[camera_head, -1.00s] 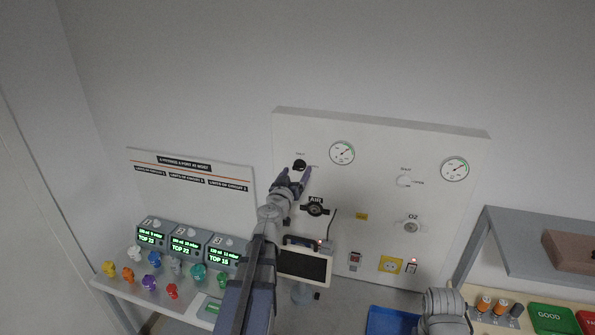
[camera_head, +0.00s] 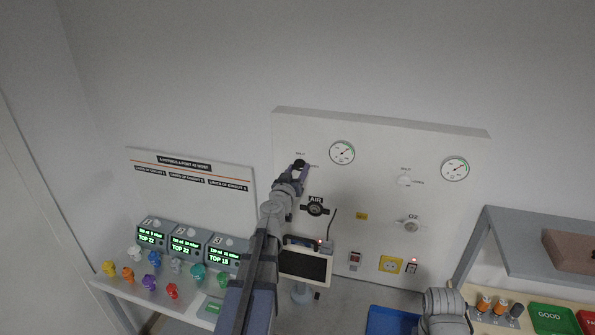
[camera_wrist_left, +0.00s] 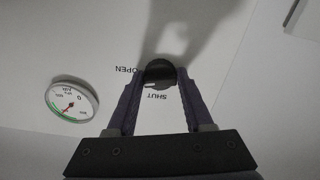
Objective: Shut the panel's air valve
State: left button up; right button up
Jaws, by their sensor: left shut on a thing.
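The air valve is a black round knob (camera_head: 299,164) at the upper left of the white wall panel (camera_head: 375,135). In the left wrist view the knob (camera_wrist_left: 159,72) sits between the fingertips, with the word OPEN to its left and SHUT below it in that picture. My left gripper (camera_head: 298,169) is shut on the knob, one finger on each side (camera_wrist_left: 160,80). The knob's exact pointing direction is hard to tell. My right arm (camera_head: 445,310) shows at the bottom right, but its fingertips are not visible.
A gauge (camera_head: 342,153) is right of the knob, and a black AIR outlet (camera_head: 315,208) is below it. A white O2 knob (camera_head: 404,180) and second gauge (camera_head: 455,169) are farther right. A small dark-screened device (camera_head: 304,266) stands below the panel.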

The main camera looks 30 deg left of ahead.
pick_arm(q)
grip_shut()
jog(key=n, duration=0.7)
jog(key=shift+n, duration=0.3)
jog(key=n, duration=0.4)
jog(key=shift+r+n, duration=0.1)
jog(key=shift+n, duration=1.8)
